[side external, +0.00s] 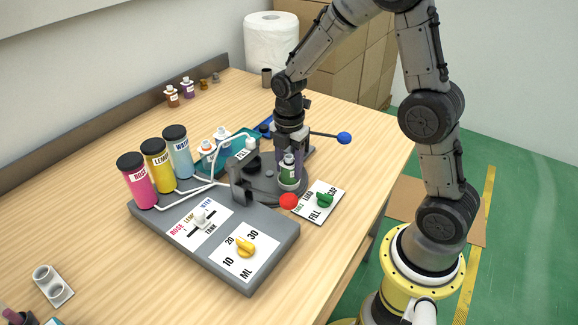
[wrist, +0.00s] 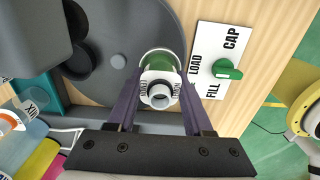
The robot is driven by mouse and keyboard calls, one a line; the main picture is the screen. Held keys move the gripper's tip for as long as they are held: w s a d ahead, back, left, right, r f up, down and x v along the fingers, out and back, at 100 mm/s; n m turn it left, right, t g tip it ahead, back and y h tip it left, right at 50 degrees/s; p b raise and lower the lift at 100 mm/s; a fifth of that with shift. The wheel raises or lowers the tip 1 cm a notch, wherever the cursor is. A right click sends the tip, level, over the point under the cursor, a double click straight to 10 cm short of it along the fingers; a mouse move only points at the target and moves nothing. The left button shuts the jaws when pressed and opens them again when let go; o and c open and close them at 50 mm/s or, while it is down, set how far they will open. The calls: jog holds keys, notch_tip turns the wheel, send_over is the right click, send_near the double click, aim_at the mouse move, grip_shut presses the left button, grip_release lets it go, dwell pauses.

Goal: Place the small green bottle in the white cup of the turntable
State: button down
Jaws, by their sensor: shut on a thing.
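The small green bottle (side external: 289,171) has a white neck and a pale label. It stands upright at the white cup (side external: 289,185) on the dark grey turntable (side external: 262,186). In the wrist view the green bottle (wrist: 160,85) is seen from above, with the rim of the white cup (wrist: 174,55) around its far side. My gripper (wrist: 158,88) is shut on the bottle, one purple finger on each side. The side view shows my gripper (side external: 289,160) pointing down over the turntable's near edge. How deep the bottle sits in the cup is partly hidden by the fingers.
A grey machine (side external: 210,230) with pink, yellow and blue tanks stands left of the turntable. A white panel (side external: 320,203) with a green knob and a red button (side external: 289,201) lie close by. A blue-tipped lever (side external: 344,138) sticks out behind. Tabletop to the right is clear.

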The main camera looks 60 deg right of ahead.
aim_at(289, 157)
jog(key=shift+f, duration=0.3)
jog(key=shift+c, duration=1.5)
grip_release()
jog(key=shift+r, duration=0.1)
notch_tip(289, 157, up, 12)
jog(key=shift+r, duration=0.1)
jog(key=s+a+r+m+t, duration=0.2)
jog(key=s+m, duration=0.7)
jog(key=s+a+r+m+t, duration=0.2)
jog(key=s+r+m+t, duration=0.1)
jog(key=s+m, duration=0.6)
jog(key=shift+s+a+r+t, duration=0.25)
jog(key=shift+s+t, duration=0.05)
jog(key=shift+s, duration=0.4)
